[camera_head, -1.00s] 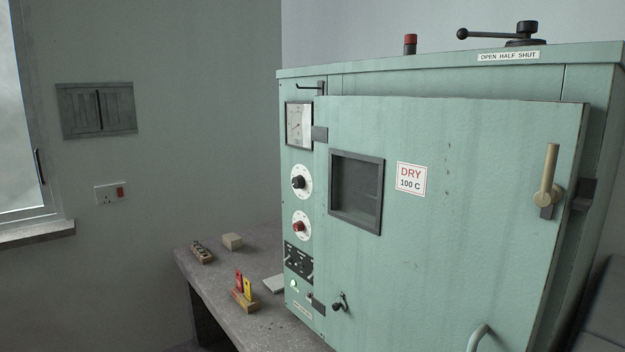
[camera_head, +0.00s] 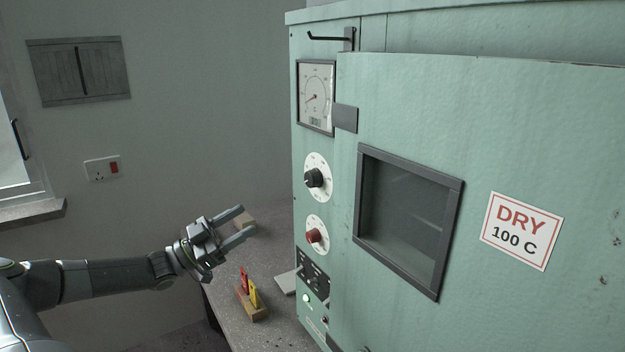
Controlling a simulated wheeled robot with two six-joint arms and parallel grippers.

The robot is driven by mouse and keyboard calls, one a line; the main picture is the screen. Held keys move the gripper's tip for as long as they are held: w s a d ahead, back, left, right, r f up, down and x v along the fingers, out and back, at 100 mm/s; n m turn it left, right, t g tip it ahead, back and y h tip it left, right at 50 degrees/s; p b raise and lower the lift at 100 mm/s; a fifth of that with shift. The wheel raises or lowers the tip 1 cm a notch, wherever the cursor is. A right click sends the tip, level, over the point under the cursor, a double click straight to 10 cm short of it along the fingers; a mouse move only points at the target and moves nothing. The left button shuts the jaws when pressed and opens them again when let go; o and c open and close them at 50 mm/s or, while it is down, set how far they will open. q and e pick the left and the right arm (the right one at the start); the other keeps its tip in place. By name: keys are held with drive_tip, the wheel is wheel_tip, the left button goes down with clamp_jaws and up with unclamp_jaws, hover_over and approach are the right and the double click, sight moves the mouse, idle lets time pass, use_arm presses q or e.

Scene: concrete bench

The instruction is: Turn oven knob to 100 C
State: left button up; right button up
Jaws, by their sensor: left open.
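The green oven (camera_head: 395,130) stands on the bench, its panel along the left of its front. The upper dial has a black knob (camera_head: 314,178) on a white scale. A red knob (camera_head: 314,236) sits on the white scale below it. The scale figures are too small to read. A gauge (camera_head: 316,97) is above the knobs. A label (camera_head: 521,231) on the door reads "DRY 100 C". My left gripper (camera_head: 245,222) is open and empty, pointing right, to the left of the panel and apart from both knobs. My right gripper is not in view.
The concrete bench (camera_head: 228,283) holds a wooden block with red and yellow pieces (camera_head: 251,301) below my left gripper. A small block (camera_head: 243,218) is partly hidden behind its fingers. A black hook (camera_head: 331,38) sticks out above the gauge. The door has a dark window (camera_head: 408,215).

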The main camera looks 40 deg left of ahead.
use_arm(q)
drive_tip(key=x, duration=0.3)
approach(308, 182)
drive_tip(key=b+x, duration=0.1)
drive_tip(key=x, duration=0.5)
drive_tip(key=shift+r, duration=0.1)
drive_tip(key=shift+w+d+r+p, duration=0.25)
drive_tip(key=shift+w+p, duration=0.05)
drive_tip(key=shift+w, duration=0.35)
drive_tip(key=shift+w+d+r, duration=0.2)
drive_tip(key=shift+w+d, duration=0.05)
drive_tip(key=shift+w, duration=0.3)
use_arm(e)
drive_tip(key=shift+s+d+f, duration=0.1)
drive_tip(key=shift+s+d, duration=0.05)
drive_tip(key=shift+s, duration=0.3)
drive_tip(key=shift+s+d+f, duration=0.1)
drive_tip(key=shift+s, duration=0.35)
use_arm(q)
drive_tip(key=c, duration=1)
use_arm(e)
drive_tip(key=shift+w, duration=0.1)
